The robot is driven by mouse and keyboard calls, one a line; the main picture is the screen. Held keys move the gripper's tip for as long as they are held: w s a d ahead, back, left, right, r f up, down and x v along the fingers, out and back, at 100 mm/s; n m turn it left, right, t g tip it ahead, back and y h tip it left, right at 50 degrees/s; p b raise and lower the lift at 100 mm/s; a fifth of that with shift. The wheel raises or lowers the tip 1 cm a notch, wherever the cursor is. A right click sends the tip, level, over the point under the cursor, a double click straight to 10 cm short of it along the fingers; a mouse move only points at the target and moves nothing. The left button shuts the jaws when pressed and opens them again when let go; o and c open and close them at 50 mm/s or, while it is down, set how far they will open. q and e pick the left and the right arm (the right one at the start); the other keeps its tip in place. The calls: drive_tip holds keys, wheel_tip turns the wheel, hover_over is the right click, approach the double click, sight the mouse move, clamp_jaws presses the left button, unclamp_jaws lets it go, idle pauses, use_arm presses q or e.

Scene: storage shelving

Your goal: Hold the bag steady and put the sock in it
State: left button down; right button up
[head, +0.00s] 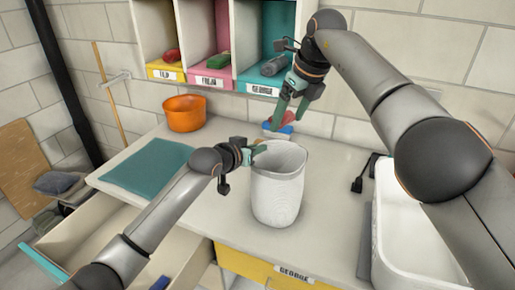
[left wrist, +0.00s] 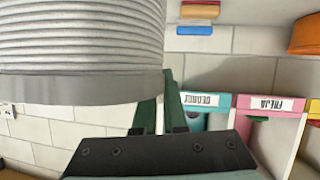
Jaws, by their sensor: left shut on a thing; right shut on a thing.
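The bag (head: 277,200) is a pale grey, open-topped, upright cylinder on the counter. Its ribbed side fills the upper left of the left wrist view (left wrist: 80,45). My left gripper (head: 257,152) is shut on the bag's rim at its left side; its green fingers (left wrist: 160,112) show beside the bag in the left wrist view. My right gripper (head: 290,115) is above and behind the bag's mouth, pointing down, shut on the sock. The sock is too small and too covered by the green fingers to make out clearly. The bag's inside is mostly hidden.
Red and blue items (head: 283,128) show behind the bag. An orange bowl (head: 184,113) and a teal mat (head: 148,167) are to the left. Labelled cubbies (head: 211,75) hang above. A white basin (head: 397,225) is at right, an open drawer (head: 90,230) at lower left.

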drive_tip(key=shift+f, duration=0.1)
use_arm(q)
drive_tip(key=shift+f, duration=0.1)
use_arm(e)
wheel_tip(320, 180, down, 13)
idle(1.6)
drive_tip(key=o, duration=1.1)
drive_tip(key=v, duration=1.2)
